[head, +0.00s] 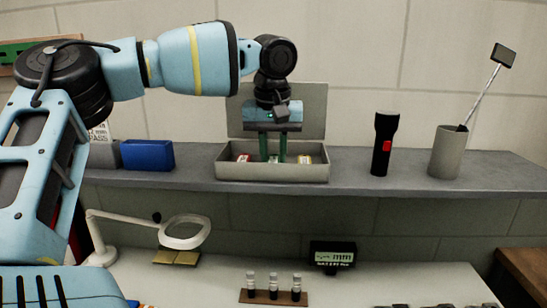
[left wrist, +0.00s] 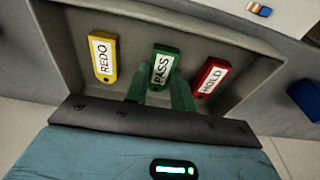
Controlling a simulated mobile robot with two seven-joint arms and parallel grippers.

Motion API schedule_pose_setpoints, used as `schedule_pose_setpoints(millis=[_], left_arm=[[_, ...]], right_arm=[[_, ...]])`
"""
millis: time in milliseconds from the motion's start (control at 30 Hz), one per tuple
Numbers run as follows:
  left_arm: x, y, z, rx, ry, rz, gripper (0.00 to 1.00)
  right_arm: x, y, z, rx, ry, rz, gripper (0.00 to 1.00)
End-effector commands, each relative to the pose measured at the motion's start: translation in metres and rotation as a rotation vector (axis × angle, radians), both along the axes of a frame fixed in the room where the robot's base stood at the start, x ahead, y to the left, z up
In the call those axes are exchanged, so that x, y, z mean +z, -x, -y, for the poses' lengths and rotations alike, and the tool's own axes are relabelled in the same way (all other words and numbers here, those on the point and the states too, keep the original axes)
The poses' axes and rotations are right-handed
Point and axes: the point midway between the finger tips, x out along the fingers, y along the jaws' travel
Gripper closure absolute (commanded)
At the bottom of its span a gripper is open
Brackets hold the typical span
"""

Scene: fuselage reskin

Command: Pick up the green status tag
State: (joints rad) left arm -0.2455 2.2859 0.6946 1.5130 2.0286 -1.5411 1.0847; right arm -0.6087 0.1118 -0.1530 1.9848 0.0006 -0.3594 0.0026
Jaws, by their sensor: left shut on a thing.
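My left gripper (head: 273,158) reaches down into the box (head: 272,174) on the shelf. In the left wrist view its green fingers (left wrist: 161,93) are shut on the lower part of the green tag. The tag is still inside the box. My right gripper is not in view.
The box's raised lid (head: 308,108) stands behind my left gripper. A blue bin (head: 146,155) is left of the box. A black flashlight (head: 384,145) and a grey cup (head: 446,152) holding an inspection mirror stand right. A magnifier lamp (head: 185,232) is on the bench below.

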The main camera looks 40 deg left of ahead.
Motion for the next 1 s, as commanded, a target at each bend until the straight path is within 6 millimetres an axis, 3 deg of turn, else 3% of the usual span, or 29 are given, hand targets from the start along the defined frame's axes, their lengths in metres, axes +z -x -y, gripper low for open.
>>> schedule_pose_setpoints(millis=[233,433,1000], left_arm=[[0.012,-0.001,0.000,0.000,-0.001,0.002,0.97],[0.036,-0.001,0.000,0.001,-0.001,0.002,0.97],[0.043,0.054,0.082,-0.005,-0.001,-0.001,0.97]], right_arm=[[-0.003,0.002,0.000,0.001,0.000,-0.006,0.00],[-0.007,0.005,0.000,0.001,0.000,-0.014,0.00],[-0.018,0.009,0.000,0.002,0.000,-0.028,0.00]])
